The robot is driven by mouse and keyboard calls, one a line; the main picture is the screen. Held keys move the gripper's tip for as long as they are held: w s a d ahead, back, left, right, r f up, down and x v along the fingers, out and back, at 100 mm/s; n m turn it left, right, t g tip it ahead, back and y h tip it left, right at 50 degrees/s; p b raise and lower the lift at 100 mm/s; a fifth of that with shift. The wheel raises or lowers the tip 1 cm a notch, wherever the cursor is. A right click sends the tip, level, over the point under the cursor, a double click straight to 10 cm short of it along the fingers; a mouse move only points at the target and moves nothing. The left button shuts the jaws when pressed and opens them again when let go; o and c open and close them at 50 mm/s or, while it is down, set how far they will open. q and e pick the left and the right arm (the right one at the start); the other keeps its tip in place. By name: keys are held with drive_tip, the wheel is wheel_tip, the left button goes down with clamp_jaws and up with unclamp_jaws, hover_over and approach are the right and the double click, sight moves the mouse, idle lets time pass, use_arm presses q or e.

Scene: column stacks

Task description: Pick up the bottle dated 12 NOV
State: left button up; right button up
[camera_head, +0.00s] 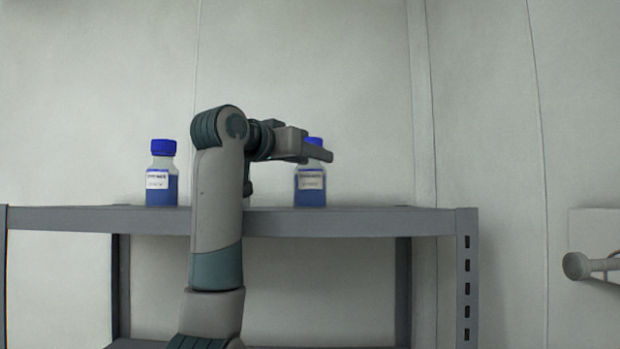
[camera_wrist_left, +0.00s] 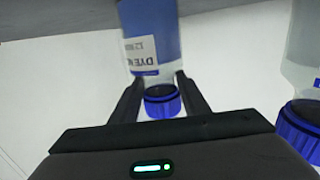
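A bottle with blue liquid, a white label and a blue cap (camera_head: 311,189) stands upright at the right of the shelf in the head view. My left gripper (camera_head: 318,155) crosses in front of its neck. In the left wrist view, a bottle (camera_wrist_left: 150,30) appears cap down, with a label that reads "DYE" and a partly cut "12 NO". The fingers of my left gripper (camera_wrist_left: 160,78) are open on either side of its cap and neck, with a small gap. Another similar bottle (camera_head: 162,187) stands at the left, its date too small to read. My right gripper is not in view.
The grey metal shelf (camera_head: 350,222) carries the bottles, with a plain wall behind. In the left wrist view, another blue-capped bottle (camera_wrist_left: 302,50) stands close beside the gripper. My arm hides the shelf's middle. A wall fitting (camera_head: 590,265) is at the far right.

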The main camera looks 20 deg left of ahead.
use_arm(q)
drive_tip(key=shift+c, duration=1.2)
drive_tip(key=shift+r, duration=0.15)
drive_tip(key=shift+r+b, duration=0.55)
drive_tip(key=shift+r, duration=0.05)
drive_tip(key=r+b, duration=0.1)
drive_tip(key=r, duration=0.1)
drive_tip(key=shift+s+d+r+b, duration=0.15)
drive_tip(key=shift+d+r+b, duration=0.05)
drive_tip(key=shift+r+b, duration=0.15)
drive_tip(key=s+d+r+b, duration=0.4)
drive_tip(key=d+r, duration=0.3)
drive_tip(key=d, duration=0.3)
drive_tip(key=shift+s, duration=0.4)
drive_tip(key=shift+f, duration=0.1)
